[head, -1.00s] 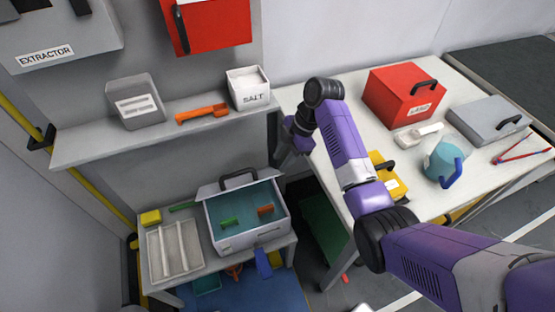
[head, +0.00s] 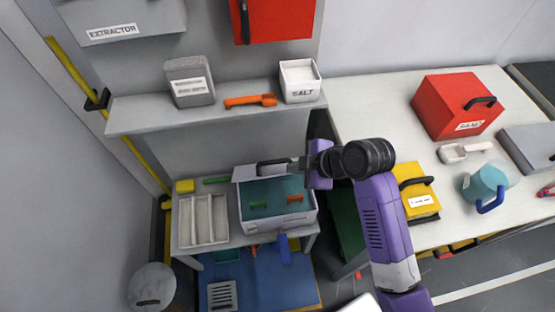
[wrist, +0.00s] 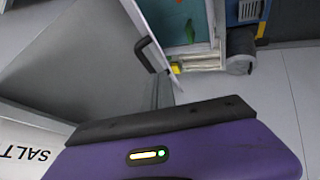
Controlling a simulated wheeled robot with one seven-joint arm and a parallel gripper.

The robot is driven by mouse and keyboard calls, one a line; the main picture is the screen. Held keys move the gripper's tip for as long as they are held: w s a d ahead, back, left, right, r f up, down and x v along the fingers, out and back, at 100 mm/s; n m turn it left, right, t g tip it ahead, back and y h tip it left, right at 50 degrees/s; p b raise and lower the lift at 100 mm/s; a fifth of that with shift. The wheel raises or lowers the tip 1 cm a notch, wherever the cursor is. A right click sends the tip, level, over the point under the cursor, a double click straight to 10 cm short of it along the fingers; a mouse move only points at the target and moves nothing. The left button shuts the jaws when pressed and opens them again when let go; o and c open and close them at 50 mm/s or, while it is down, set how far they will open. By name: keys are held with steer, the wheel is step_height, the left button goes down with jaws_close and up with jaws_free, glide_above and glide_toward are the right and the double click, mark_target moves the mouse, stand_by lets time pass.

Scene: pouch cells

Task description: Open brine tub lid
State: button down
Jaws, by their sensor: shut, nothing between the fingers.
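The brine tub (head: 278,222) is a pale grey box on the low bench, with teal liquid and small green and orange pieces inside. Its lid (head: 245,174) stands raised at the back edge, leaving the tub open. The lid's dark handle (head: 272,163) points up at the back. In the wrist view the lid (wrist: 152,22) is a pale slab beside the teal opening, with its black handle (wrist: 147,54). My gripper (head: 302,163) is shut and empty, just right of the handle. Whether it touches the handle or lid is unclear.
A shelf (head: 215,118) above the tub carries a grey container, an orange tool and a salt box (head: 300,82). A divided tray (head: 204,222) sits left of the tub. The white table (head: 385,110) at right holds a red box and a yellow box.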

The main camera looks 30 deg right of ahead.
mark_target(279, 174)
steer(key=p+x, duration=0.1)
steer(key=x, duration=0.7)
steer(key=shift+w, duration=0.35)
